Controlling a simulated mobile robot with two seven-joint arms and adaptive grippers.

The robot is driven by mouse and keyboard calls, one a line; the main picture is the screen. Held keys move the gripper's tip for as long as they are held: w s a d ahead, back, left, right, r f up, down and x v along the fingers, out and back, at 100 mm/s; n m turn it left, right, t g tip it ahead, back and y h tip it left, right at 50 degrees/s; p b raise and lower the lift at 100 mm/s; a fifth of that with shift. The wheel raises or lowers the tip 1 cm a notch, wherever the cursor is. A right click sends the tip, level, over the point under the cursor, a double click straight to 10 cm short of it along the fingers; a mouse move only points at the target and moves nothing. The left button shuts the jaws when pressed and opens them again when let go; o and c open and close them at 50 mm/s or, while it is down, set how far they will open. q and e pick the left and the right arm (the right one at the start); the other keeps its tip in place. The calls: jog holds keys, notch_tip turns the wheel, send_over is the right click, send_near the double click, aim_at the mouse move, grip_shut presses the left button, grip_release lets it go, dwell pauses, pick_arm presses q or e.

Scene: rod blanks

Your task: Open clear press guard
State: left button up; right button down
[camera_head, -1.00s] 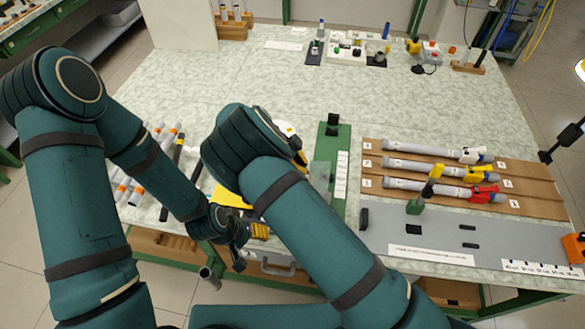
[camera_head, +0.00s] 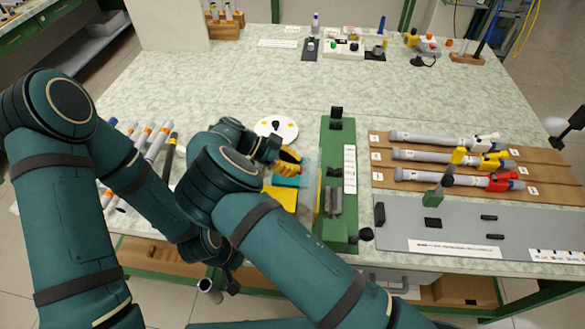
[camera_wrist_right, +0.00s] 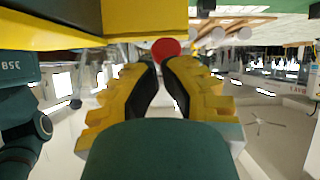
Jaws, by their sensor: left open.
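The clear press guard (camera_head: 311,178) is a see-through panel along the left side of the green press base (camera_head: 338,225), with a black block at the far end and a grey metal block in the middle. My right gripper (camera_head: 289,161), with yellow fingers, is just left of the guard; contact cannot be told. In the right wrist view, its fingers (camera_wrist_right: 163,75) are close together with a narrow gap, and a red round piece (camera_wrist_right: 167,48) is just beyond the tips. My left gripper (camera_head: 232,283) is low at the table's front edge, partly hidden by my arm.
A yellow panel (camera_head: 281,197) and a white disc (camera_head: 276,128) are near my right gripper. Several rods lie on the brown rack (camera_head: 545,190) at right. A grey plate (camera_head: 400,225) with a green-yellow lever is in front.

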jog(key=shift+w+a+f+b, duration=0.1)
jog(key=shift+a+f+b, duration=0.15)
jog(key=shift+f+b, duration=0.1)
dwell(0.5)
jog(key=v, duration=1.2)
